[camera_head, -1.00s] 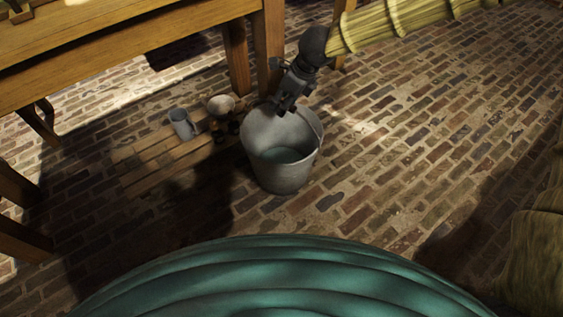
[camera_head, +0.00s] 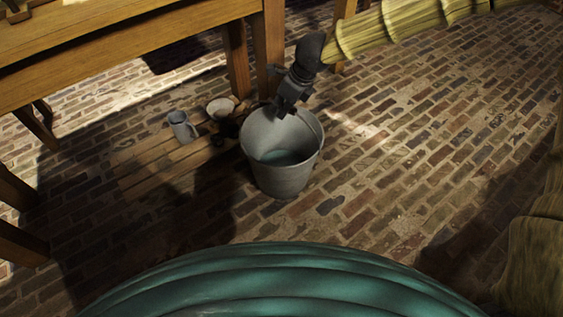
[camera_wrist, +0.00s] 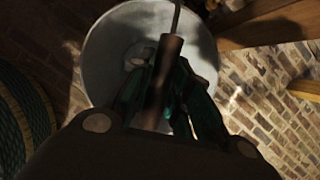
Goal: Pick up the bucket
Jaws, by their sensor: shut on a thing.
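A grey metal bucket (camera_head: 280,175) stands upright at the middle of the brick floor area, with a pale blue-green patch inside. Its thin wire handle rises along the right side. My gripper (camera_head: 284,108) is at the bucket's far upper rim, coming from above. In the wrist view my gripper (camera_wrist: 162,85) is shut on the brown grip (camera_wrist: 168,58) of the bucket's handle, with dark green fingers on either side. The bucket's pale inside (camera_wrist: 110,50) lies below. I cannot tell whether the bucket's base is off the floor.
A slatted wooden board (camera_head: 150,170) left of the bucket carries a grey mug (camera_head: 180,126), a pale bowl (camera_head: 220,108) and small dark things. A wooden table (camera_head: 130,40) stands behind at upper left. Bricks (camera_head: 420,150) to the right are clear.

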